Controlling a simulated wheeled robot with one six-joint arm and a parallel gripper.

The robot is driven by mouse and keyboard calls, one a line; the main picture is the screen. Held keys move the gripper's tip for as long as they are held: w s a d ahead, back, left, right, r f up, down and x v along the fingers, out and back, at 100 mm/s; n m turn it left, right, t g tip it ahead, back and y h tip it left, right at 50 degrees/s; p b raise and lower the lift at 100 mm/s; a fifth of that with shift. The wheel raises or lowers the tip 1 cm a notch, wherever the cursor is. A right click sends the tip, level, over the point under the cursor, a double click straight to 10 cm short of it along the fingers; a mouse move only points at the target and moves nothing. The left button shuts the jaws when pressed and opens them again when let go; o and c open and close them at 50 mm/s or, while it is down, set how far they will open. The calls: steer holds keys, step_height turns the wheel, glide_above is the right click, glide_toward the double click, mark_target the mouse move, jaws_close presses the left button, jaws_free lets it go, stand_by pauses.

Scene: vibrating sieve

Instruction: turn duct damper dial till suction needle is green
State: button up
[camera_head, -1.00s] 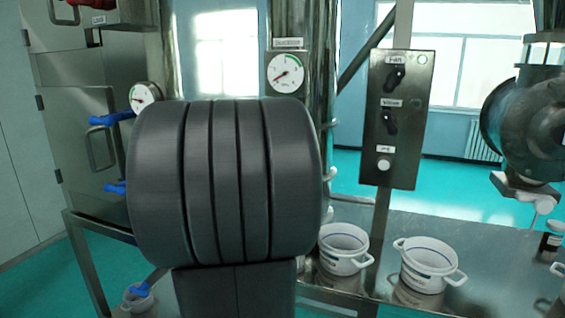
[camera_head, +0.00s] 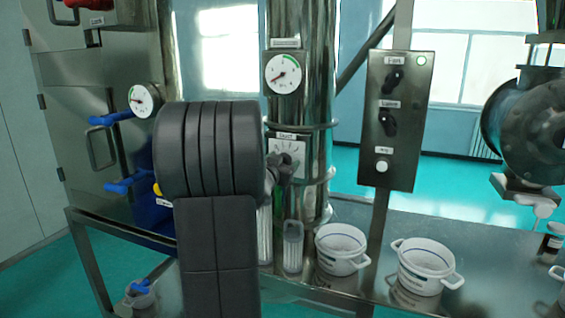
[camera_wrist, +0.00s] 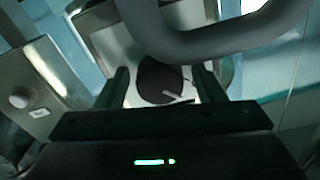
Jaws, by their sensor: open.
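The suction gauge (camera_head: 284,74) is a white round dial on the steel duct in the head view. Its needle points lower left, away from the green arc at upper right. The damper dial's white plate (camera_head: 289,151) is below it, partly covered by my arm and gripper (camera_head: 284,172). In the wrist view, a dark round knob (camera_wrist: 158,76) with a pale pointer mark lies between the two fingers of my gripper (camera_wrist: 163,88). The fingers are open and stand on either side of it. I cannot tell whether they touch it.
A switch panel (camera_head: 394,120) stands right of the duct. White pots (camera_head: 342,262) and a clear container (camera_head: 292,250) stand on the steel bench below. Blue handles (camera_head: 130,184) and another gauge (camera_head: 144,100) are at left. A thick grey curved bar (camera_wrist: 215,42) crosses the wrist view.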

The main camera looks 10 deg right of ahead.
steer(key=shift+c, duration=0.2)
steer(key=c, duration=0.9)
steer(key=shift+c, duration=0.2)
steer(key=shift+m, duration=0.4)
steer(key=shift+m+b, duration=0.8)
steer(key=shift+m, duration=1.6)
steer(key=o, duration=1)
steer(key=shift+s, duration=0.1)
